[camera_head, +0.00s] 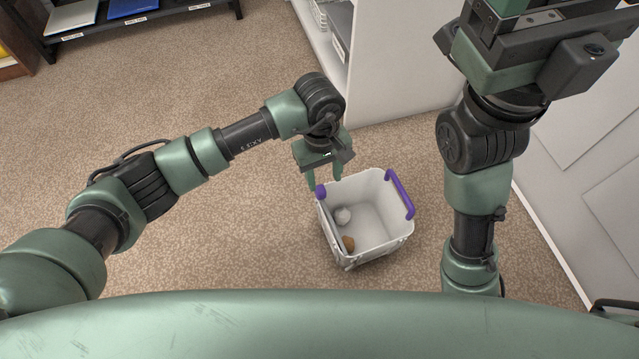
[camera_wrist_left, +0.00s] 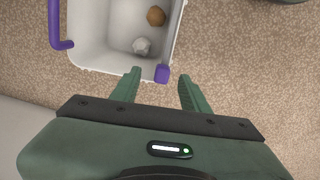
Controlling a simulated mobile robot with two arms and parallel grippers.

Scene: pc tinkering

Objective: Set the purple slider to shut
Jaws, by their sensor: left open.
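The purple slider is a small purple block (camera_head: 320,191) on the left rim corner of a white bin (camera_head: 367,253). It also shows in the left wrist view (camera_wrist_left: 162,73) at the bin's near corner. My left gripper (camera_head: 325,180) is open and above that corner. In the left wrist view its two fingers (camera_wrist_left: 160,84) point at the slider, which lies between and just beyond their tips. I cannot tell whether a finger touches it. My right gripper's body (camera_head: 530,45) is raised at the upper right; its fingers are out of frame.
The bin has a purple handle (camera_head: 400,194) on its right side. A white crumpled ball (camera_head: 342,215) and a brown ball (camera_head: 348,243) lie inside. A white cabinet (camera_head: 400,60) stands behind. Carpet (camera_head: 200,90) to the left is clear. A dark shelf (camera_head: 120,22) is far left.

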